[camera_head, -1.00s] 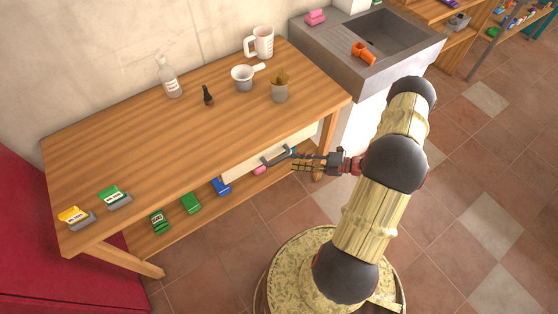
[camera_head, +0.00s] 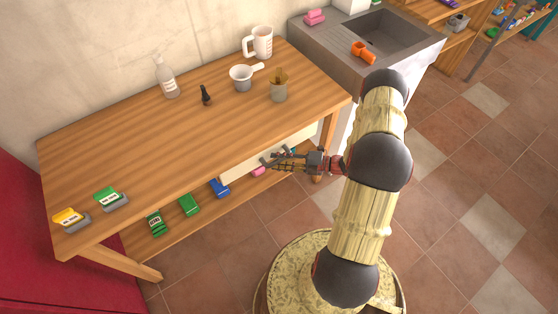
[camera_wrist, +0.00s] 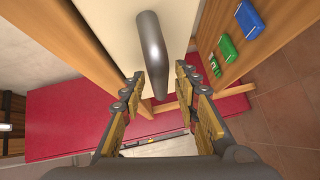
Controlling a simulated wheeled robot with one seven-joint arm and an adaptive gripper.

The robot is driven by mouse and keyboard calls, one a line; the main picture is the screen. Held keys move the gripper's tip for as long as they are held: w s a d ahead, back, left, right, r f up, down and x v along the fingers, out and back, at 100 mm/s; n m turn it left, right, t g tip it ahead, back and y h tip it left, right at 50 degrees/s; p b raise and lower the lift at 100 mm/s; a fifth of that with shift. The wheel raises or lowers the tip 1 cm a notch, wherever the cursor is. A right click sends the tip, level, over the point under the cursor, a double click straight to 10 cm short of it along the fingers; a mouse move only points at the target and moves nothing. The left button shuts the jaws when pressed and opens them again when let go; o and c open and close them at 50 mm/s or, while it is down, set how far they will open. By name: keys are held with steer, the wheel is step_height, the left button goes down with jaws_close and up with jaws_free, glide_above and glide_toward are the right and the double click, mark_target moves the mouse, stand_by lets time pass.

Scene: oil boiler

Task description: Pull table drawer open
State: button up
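The wooden table (camera_head: 150,140) has a drawer with a cream front (camera_head: 236,170) under its front edge. The drawer looks closed. Its dark grey bar handle (camera_wrist: 151,50) runs down the middle of the wrist view, in front of the cream panel. In the wrist view my gripper (camera_wrist: 158,80) is open, with one finger on each side of the handle and visible gaps between. I cannot tell how deep the handle sits between the fingers.
A spray bottle, white pot (camera_head: 241,76), measuring jug (camera_head: 258,42) and utensil holder (camera_head: 279,90) stand on the tabletop. Green and blue boxes (camera_head: 189,204) lie on the lower shelf. A table leg (camera_head: 329,128) is close to my gripper. The tiled floor in front is free.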

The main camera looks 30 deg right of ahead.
steer(key=shift+c, duration=1.2)
jaws_close()
